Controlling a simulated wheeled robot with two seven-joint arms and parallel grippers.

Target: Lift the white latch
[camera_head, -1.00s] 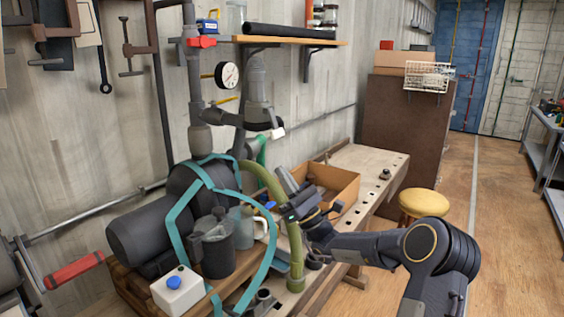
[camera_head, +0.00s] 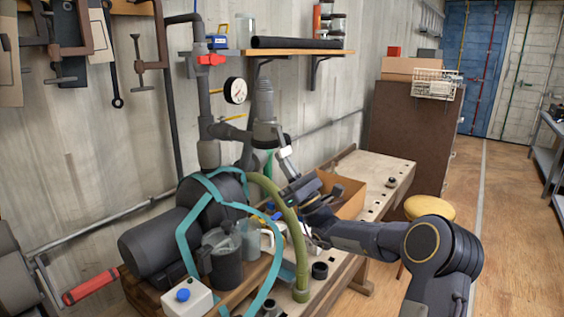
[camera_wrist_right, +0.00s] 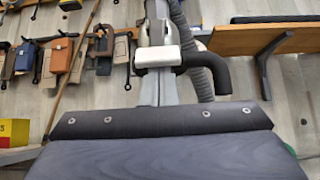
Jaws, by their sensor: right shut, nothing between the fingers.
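The white latch (camera_head: 285,151) sits on the upright grey pipe fitting, beside its black elbow. In the right wrist view the white latch (camera_wrist_right: 158,56) lies crosswise at upper centre, just beyond my fingertips. My right gripper (camera_head: 289,168) is shut and empty, reaching up from below toward the latch. In the wrist view its closed grey fingers (camera_wrist_right: 158,88) point at the latch's underside. I cannot tell whether they touch it. My left gripper is not in view.
A green hose (camera_head: 297,235), teal strap (camera_head: 187,245) and dark motor (camera_head: 155,245) crowd the space below and left. A pressure gauge (camera_head: 235,90) and wooden shelf (camera_head: 295,50) are above. A cardboard box (camera_head: 350,200) stands on the bench behind my right arm. Open floor lies at right.

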